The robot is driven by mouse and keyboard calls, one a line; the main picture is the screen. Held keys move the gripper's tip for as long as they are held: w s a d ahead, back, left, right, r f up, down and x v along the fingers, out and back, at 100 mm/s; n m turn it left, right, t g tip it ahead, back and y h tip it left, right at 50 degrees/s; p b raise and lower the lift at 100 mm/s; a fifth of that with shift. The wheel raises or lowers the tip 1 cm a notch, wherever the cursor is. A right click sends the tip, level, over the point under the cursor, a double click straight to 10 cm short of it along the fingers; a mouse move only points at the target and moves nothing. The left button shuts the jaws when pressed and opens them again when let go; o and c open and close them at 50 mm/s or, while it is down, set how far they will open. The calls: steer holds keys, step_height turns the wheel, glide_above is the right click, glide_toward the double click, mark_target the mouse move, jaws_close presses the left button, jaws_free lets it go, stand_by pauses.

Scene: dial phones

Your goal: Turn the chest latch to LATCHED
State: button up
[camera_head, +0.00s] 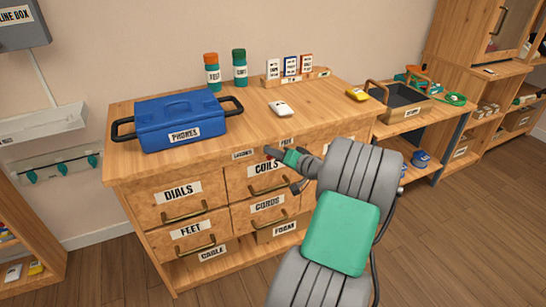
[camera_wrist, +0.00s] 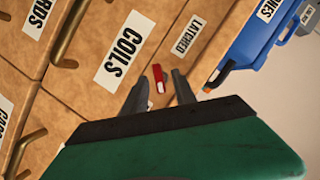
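The chest is a wooden drawer unit (camera_head: 222,170) in the head view. Its latch, a small red piece (camera_wrist: 158,76) in the wrist view, sits on the chest front near the COILS drawer label (camera_wrist: 124,47). The LATCHED label (camera_wrist: 188,35) is above and right of the latch in that view. It also shows in the head view (camera_head: 243,154), left of my gripper (camera_head: 272,151). My gripper is open in the wrist view (camera_wrist: 159,82), with the red piece between its two fingertips; contact cannot be told. The latch's lower part is partly hidden, and my gripper covers the latch in the head view.
On the chest top are a blue PHONES case (camera_head: 180,118), a white phone (camera_head: 281,108), two jars (camera_head: 240,68), a card rack (camera_head: 292,78) and a yellow item (camera_head: 357,95). Drawer handles (camera_head: 186,211) stick out below. Wood floor (camera_head: 450,220) is clear at right.

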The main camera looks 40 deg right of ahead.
steer(key=shift+w+f, duration=0.2)
steer(key=shift+w, duration=0.4)
steer(key=shift+c, duration=0.5)
jaws_close()
